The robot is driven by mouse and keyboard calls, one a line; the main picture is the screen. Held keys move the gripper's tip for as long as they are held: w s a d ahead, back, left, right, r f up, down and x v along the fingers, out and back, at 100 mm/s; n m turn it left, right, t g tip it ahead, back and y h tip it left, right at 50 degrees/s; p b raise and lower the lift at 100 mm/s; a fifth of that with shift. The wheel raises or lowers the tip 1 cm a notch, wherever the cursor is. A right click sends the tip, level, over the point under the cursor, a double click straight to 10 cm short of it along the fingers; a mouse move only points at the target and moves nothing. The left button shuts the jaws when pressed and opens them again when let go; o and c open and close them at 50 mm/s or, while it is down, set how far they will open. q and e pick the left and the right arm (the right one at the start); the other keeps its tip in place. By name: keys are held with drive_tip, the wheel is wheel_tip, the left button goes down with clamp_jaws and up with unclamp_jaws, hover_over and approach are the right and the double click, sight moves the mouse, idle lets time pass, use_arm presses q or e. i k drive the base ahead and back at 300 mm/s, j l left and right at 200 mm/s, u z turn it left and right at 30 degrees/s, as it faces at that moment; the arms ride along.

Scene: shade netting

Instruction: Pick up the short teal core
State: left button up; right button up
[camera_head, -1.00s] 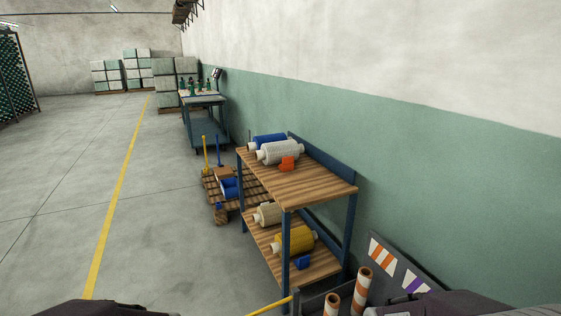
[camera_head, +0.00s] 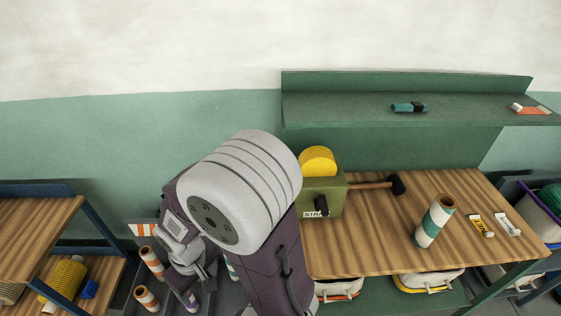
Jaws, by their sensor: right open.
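A core with teal and white bands (camera_head: 435,222) stands on the wooden workbench (camera_head: 380,250), right of its middle, leaning slightly in the picture. Another teal and white piece (camera_head: 232,267) shows partly behind my right arm, low in the view; most of it is hidden, so I cannot compare their lengths. My right gripper (camera_head: 190,275) is open at lower left, over the striped cores there and well left of the core on the bench. My own right arm covers part of the scene. My left gripper is out of view.
Orange and white cores (camera_head: 151,262) stand at lower left beside a wooden shelf rack (camera_head: 30,235). On the bench are a green strap box (camera_head: 322,197), a mallet (camera_head: 397,184) and two tubes (camera_head: 482,226). A green shelf (camera_head: 350,108) overhangs the back.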

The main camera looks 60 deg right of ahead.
sight(433, 222)
drive_tip(key=z, duration=3.5)
drive_tip(key=u, duration=0.1)
drive_tip(key=i+l, duration=0.05)
